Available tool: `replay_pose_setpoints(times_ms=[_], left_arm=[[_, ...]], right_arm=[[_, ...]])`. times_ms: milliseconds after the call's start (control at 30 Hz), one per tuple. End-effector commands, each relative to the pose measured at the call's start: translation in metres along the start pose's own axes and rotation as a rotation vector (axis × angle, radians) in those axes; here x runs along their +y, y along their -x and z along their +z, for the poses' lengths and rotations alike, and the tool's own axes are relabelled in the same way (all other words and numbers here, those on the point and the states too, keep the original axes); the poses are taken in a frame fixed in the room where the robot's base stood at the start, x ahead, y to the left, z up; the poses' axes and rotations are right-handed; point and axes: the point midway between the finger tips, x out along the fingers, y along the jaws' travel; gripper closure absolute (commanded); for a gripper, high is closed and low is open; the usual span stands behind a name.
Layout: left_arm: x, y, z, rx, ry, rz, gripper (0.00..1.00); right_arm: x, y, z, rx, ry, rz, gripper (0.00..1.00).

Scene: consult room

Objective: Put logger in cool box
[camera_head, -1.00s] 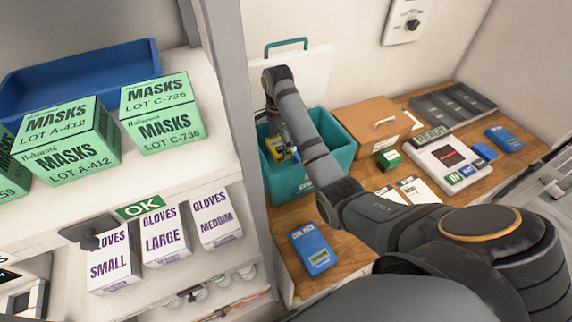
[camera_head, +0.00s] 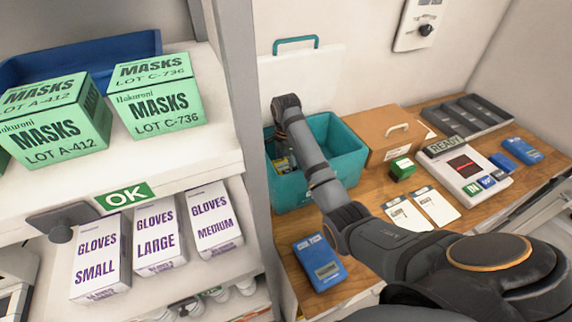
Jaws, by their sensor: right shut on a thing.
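The teal cool box (camera_head: 345,146) stands open at the back left of the wooden counter, its white lid (camera_head: 300,75) raised behind it. My right arm reaches over the box from the right. My right gripper (camera_head: 287,157) points down inside the box and is largely hidden by the arm. It is shut on a small yellow item (camera_head: 281,164), low in the left part of the box; only a little of it shows, so I cannot tell whether it touches the floor. A blue logger-like device (camera_head: 320,263) lies on the counter's front left. My left gripper is not in view.
A cardboard box (camera_head: 388,135) stands right of the cool box. A READY device (camera_head: 465,165), white cards (camera_head: 408,214), a green block (camera_head: 402,168), a grey tray (camera_head: 467,115) and blue devices (camera_head: 523,150) occupy the counter. A shelf with masks (camera_head: 155,100) and gloves (camera_head: 157,235) is left.

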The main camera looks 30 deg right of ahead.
Motion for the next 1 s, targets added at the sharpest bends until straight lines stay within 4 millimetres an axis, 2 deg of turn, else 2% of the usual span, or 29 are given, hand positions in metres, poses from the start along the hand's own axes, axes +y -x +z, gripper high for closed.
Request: replay_pose_setpoints(times_ms=[333,367,433,867,1000], left_arm=[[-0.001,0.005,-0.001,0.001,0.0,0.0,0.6],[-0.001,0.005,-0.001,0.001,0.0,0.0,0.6],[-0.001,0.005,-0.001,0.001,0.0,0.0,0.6],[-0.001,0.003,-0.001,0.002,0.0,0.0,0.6],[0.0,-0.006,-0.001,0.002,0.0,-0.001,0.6]], right_arm=[[0.0,-0.008,0.0,0.0,0.0,-0.001,0.48],[0.0,-0.008,0.0,0.0,0.0,-0.001,0.1],[0.0,-0.008,0.0,0.0,0.0,-0.001,0.0],[0.0,-0.007,0.0,0.0,0.0,-0.002,0.0],[-0.001,0.004,0.0,0.0,0.0,-0.006,0.0]])
